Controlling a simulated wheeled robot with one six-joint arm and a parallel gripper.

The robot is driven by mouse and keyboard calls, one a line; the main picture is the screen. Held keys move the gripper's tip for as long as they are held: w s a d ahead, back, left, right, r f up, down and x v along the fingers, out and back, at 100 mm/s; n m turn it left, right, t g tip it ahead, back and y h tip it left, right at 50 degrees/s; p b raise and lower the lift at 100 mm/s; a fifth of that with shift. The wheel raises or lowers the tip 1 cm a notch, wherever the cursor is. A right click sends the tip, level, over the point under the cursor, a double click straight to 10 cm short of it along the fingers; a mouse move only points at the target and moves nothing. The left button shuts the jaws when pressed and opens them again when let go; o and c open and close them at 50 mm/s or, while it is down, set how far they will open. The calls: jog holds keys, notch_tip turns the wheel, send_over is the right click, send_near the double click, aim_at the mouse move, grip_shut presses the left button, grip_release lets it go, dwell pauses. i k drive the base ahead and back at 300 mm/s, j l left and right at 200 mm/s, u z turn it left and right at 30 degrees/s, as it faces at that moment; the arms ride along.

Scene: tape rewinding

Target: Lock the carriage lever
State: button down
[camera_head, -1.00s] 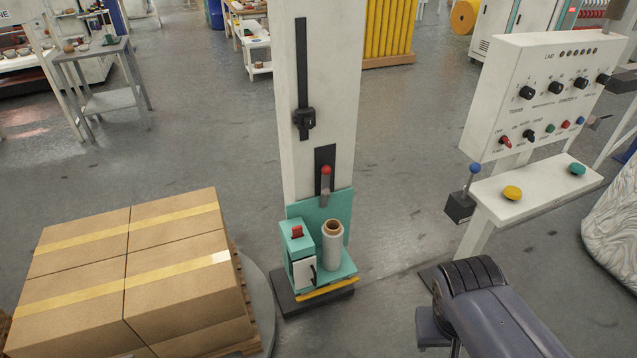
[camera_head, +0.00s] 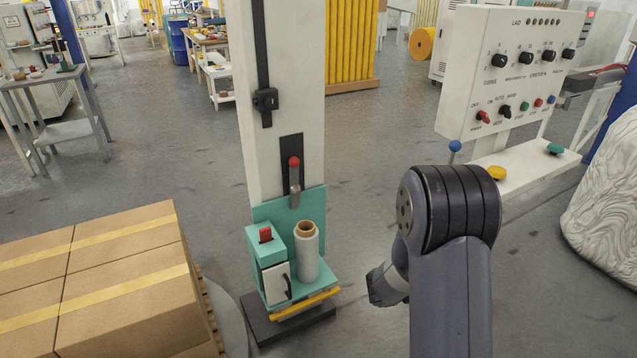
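The lever with a red ball knob (camera_head: 294,162) stands upright on a grey shaft in front of a dark slot in the white column (camera_head: 288,60). It rises behind the teal carriage (camera_head: 262,214) low on the column. The carriage bears an upright roll of clear film (camera_head: 307,255) and a small box with a red switch (camera_head: 266,235). My arm is at the right of the carriage, with its large joint high in the picture and a dark part below it to the left. No gripper fingers can be made out. The arm appears apart from the lever.
A pallet of cardboard boxes (camera_head: 95,285) on a round turntable is left of the column. A white control console (camera_head: 510,75) with knobs, buttons and a blue-knobbed lever (camera_head: 455,147) stands at the right. A wrapped load (camera_head: 606,215) is far right. Open floor lies behind.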

aim_at(295, 188)
jog(key=u, duration=1.9)
jog(key=i+l, duration=0.15)
jog(key=l, duration=0.2)
jog(key=i+l, duration=0.15)
jog(key=l, duration=0.15)
jog(key=i+l, duration=0.1)
jog(key=l, duration=0.25)
jog(key=i+l, duration=0.15)
jog(key=l, duration=0.15)
jog(key=i+l, duration=0.15)
jog(key=l, duration=0.2)
jog(key=u, duration=0.05)
